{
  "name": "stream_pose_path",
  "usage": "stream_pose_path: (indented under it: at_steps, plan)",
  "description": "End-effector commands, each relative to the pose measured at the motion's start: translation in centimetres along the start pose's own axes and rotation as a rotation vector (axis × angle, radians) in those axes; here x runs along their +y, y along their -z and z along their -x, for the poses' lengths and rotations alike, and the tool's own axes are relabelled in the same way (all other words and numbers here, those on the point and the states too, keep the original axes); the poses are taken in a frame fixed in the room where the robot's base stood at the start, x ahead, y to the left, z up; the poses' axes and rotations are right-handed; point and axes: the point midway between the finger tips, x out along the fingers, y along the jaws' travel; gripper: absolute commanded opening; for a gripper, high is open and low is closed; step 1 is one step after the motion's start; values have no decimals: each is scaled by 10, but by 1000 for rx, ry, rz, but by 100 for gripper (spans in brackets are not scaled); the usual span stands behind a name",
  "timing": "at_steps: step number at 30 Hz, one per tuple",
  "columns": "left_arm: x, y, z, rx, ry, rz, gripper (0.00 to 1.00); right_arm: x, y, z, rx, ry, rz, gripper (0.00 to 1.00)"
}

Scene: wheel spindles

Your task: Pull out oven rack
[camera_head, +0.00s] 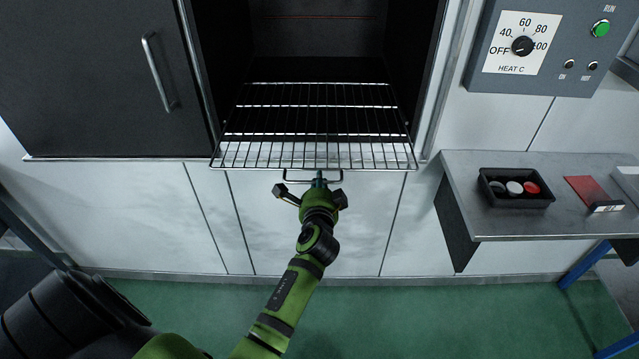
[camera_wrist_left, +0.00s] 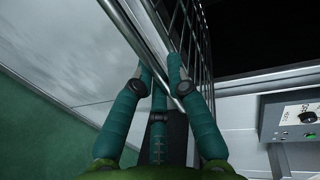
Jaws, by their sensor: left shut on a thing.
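The oven rack (camera_head: 315,154) is a wire grid that sticks out of the open dark oven (camera_head: 315,40), level, with its rear part inside. A wire handle loop hangs at the middle of its front edge. My left gripper (camera_head: 319,180) is shut on this handle from the front. In the left wrist view the green fingers (camera_wrist_left: 160,75) close around the rack's bar (camera_wrist_left: 150,38), with the grid behind. My right gripper is not in view.
The oven door (camera_head: 95,75) stands open at the left. A control panel (camera_head: 545,45) is at the upper right. A metal shelf (camera_head: 540,215) at the right holds a black tray (camera_head: 516,202) with small discs and a red card (camera_head: 592,192). The green floor before the oven is clear.

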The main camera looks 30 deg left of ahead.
Motion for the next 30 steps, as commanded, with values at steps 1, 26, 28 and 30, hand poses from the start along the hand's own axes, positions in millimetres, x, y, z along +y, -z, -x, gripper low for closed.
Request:
stream_pose_path:
  at_steps: [1,26,28,30]
  plan:
    - [-3,-1,-1,-2,7,-1,0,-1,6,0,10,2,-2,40]
    - [-1,0,21,1,3,3,40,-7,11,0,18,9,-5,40]
    - [-1,0,34,1,3,3,40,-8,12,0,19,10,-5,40]
    - [-1,0,46,2,3,3,40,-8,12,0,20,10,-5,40]
